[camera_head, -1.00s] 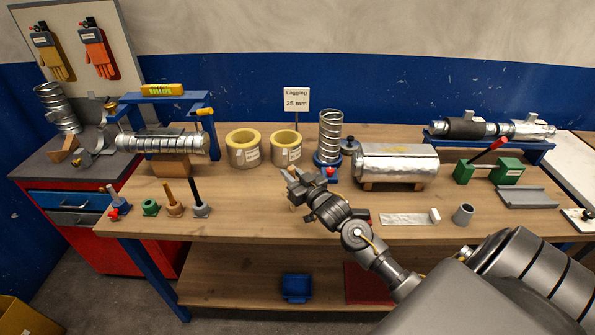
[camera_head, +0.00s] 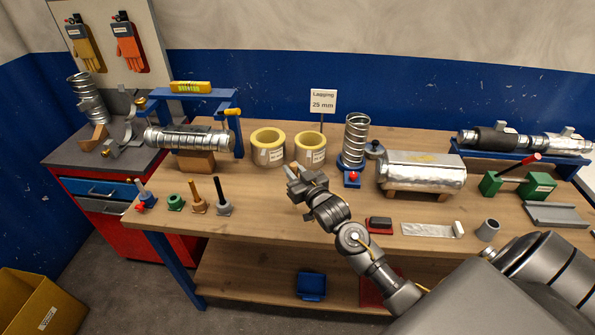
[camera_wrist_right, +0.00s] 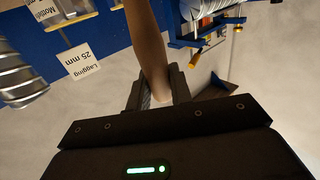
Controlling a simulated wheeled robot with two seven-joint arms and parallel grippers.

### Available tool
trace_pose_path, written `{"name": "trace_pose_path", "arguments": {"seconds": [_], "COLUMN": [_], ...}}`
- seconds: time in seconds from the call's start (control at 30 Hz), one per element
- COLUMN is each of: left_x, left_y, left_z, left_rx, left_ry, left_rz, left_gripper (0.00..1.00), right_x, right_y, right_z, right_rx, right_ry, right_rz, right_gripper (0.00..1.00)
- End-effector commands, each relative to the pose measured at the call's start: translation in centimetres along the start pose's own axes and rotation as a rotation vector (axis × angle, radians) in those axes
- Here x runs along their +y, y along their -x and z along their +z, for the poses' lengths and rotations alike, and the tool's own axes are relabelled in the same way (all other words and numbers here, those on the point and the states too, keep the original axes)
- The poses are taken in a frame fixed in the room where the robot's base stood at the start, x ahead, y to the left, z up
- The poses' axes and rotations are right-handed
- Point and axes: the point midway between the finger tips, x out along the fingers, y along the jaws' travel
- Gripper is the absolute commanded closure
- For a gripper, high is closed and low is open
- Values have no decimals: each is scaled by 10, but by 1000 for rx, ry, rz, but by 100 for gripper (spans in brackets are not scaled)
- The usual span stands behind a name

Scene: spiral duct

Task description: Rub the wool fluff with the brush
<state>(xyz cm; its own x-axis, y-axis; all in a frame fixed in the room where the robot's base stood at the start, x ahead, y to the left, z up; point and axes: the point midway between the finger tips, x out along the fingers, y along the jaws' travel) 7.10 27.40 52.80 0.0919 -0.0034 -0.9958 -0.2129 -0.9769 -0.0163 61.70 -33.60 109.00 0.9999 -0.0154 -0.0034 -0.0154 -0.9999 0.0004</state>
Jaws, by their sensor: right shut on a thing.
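My right gripper (camera_head: 297,182) is shut on a brown, wood-coloured piece (camera_wrist_right: 150,45), which shows long between the fingers in the right wrist view. It looks like a handle. I cannot tell whether it is the brush, as its far end is out of that view and hidden in the head view. The gripper is above the workbench, in front of the yellow-lined rolls. A faint yellowish patch (camera_head: 426,157) on top of the foil-wrapped cylinder (camera_head: 425,178) may be the wool fluff; it is too small to be sure. The gripper is left of it and apart. My left gripper is not in view.
A red-black block (camera_head: 378,223) and foil strip (camera_head: 428,230) lie right of my arm. Several small tools, including a green ring (camera_head: 175,202), stand at left.

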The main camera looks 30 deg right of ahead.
Motion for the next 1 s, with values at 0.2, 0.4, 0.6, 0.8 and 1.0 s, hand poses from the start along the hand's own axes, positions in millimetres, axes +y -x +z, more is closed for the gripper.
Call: {"name": "trace_pose_path", "arguments": {"seconds": [0.2,0.4,0.6,0.8,1.0], "left_x": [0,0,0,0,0], "left_y": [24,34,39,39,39], "left_z": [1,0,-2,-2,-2], "left_rx": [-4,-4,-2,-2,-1], "left_ry": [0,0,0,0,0], "left_rz": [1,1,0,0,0], "left_gripper": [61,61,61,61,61], "right_x": [-3,-5,-7,-8,-8], "right_y": [-2,-3,-4,-4,-4], "right_z": [-26,-42,-51,-52,-52], "right_rx": [3,4,2,2,3], "right_ry": [0,0,0,0,0], "right_rz": [-4,-8,-12,-13,-13], "right_gripper": [100,100,100,100,100]}}
